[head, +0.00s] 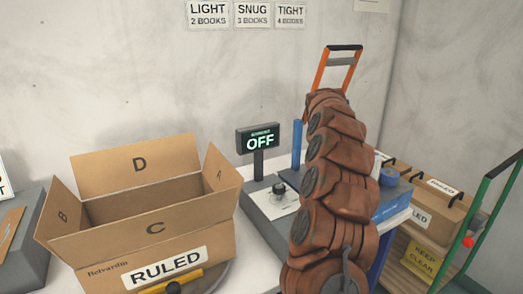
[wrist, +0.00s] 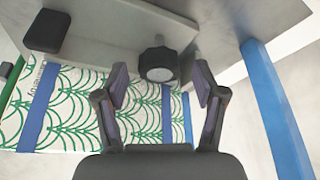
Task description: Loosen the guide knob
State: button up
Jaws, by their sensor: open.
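A dark ridged knob with a grey round face (wrist: 158,62) shows in the wrist view, below a pale bar or plate. My gripper (wrist: 160,84) is open and empty, with one finger on each side of the knob. The knob lies near the fingertips, with visible gaps on both sides; I cannot tell its exact depth. In the head view my brown-covered arm hides the gripper and this knob. A dark dial (head: 279,189) sits on a grey panel there; I cannot tell whether it is the same knob.
The wrist view shows a dark block (wrist: 47,31), a blue post (wrist: 277,105) and green-patterned white sheeting (wrist: 75,115). A cart with boxes (head: 435,205) stands at right.

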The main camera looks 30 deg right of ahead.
jog(key=m, duration=0.1)
jog(key=m+g+p, duration=0.1)
jog(key=m, duration=0.1)
jog(key=shift+w+r+m, duration=0.1)
jog(key=shift+r+m, duration=0.05)
jog(key=shift+m, duration=0.15)
jog(key=m+g+p, duration=0.1)
jog(key=m+p, duration=0.1)
jog(key=p, duration=0.1)
jog(key=shift+r+m+g+p, duration=0.15)
jog(key=shift+m+g+p, duration=0.15)
jog(key=shift+m+p, duration=0.1)
jog(key=shift+w+m+g+p, duration=0.1)
jog(key=shift+m+g+p, duration=0.2)
jog(key=shift+m+p, duration=0.65)
jog(key=w+a+r+n+t+y+p, duration=0.1)
jog(key=a+r+n, duration=0.2)
jog(key=a+r, duration=0.4)
jog(key=w+a+r+n+y, duration=0.1)
jog(key=a+r+n, duration=0.35)
jog(key=a, duration=0.45)
jog(key=s+a+r+n+p, duration=0.2)
jog(key=s+a, duration=0.4)
jog(key=a, duration=0.6)
jog(key=shift+r+n+y, duration=0.4)
jog(key=shift+r+n, duration=0.25)
jog(key=shift+n, duration=0.75)
